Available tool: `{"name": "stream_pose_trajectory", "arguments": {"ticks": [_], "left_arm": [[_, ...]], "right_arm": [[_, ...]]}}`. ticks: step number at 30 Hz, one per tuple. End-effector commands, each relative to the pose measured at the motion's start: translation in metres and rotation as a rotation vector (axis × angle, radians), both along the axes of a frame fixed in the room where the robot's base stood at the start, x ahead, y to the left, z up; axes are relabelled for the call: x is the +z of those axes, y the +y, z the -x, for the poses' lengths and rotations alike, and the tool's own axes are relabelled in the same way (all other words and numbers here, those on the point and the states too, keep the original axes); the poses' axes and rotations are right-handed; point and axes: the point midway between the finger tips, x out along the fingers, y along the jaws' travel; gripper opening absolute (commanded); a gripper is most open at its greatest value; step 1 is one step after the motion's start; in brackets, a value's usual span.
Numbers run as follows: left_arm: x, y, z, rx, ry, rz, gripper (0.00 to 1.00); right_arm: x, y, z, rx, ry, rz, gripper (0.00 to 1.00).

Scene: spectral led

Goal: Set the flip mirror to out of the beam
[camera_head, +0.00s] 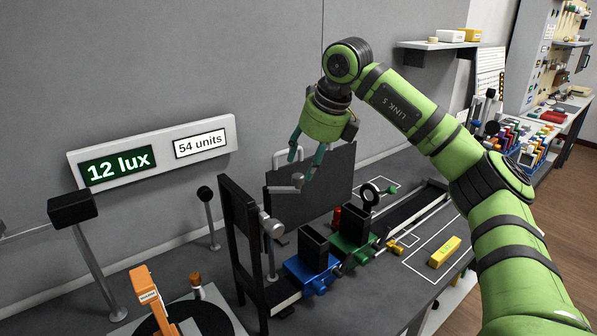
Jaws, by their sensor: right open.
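My right gripper (301,168) hangs from the green arm on the right, pointing down with its teal fingers apart. It is empty as far as I can see. Its fingertips are just above or in front of a small grey knob and bar (286,189), before a dark upright panel (335,180); I cannot tell whether they touch. No part is clearly readable as the flip mirror. My left gripper is out of view.
A black upright frame (240,235) stands left of a blue carriage (311,268) and a green carriage (352,246) on a rail. A yellow block (444,252) lies in an outlined area at right. The wall display (118,167) reads 12 lux and 54 units.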

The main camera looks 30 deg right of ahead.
Motion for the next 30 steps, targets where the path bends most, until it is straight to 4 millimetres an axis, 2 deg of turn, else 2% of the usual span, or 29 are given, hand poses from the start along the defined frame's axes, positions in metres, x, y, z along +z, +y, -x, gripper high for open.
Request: {"name": "stream_pose_trajectory", "arguments": {"ticks": [1,3,5,8,13,18,20,21,22,30], "left_arm": [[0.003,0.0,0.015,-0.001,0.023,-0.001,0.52],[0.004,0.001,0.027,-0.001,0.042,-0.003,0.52],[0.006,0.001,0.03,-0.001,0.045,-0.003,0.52],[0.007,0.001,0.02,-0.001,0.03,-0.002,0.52],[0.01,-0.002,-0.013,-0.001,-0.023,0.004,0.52],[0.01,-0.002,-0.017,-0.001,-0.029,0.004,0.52],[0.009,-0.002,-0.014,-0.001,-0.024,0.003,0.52],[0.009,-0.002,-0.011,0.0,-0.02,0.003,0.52],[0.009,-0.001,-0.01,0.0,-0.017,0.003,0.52],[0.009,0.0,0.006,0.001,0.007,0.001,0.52]], "right_arm": [[-0.008,0.001,-0.003,0.001,0.005,0.001,0.5],[-0.018,0.002,-0.007,0.002,0.005,0.001,0.5],[-0.024,0.003,-0.01,0.003,0.004,0.0,0.5],[-0.032,0.004,-0.013,0.003,0.003,0.0,0.5],[-0.037,0.004,-0.015,0.004,0.0,-0.001,0.5],[-0.037,0.004,-0.015,0.004,0.0,-0.001,0.5],[-0.037,0.004,-0.015,0.004,0.0,-0.001,0.26],[-0.037,0.004,-0.015,0.004,0.0,-0.001,0.1],[-0.037,0.004,-0.015,0.004,-0.001,-0.001,0.0],[-0.035,0.007,-0.018,0.003,-0.007,-0.001,0.0]]}}
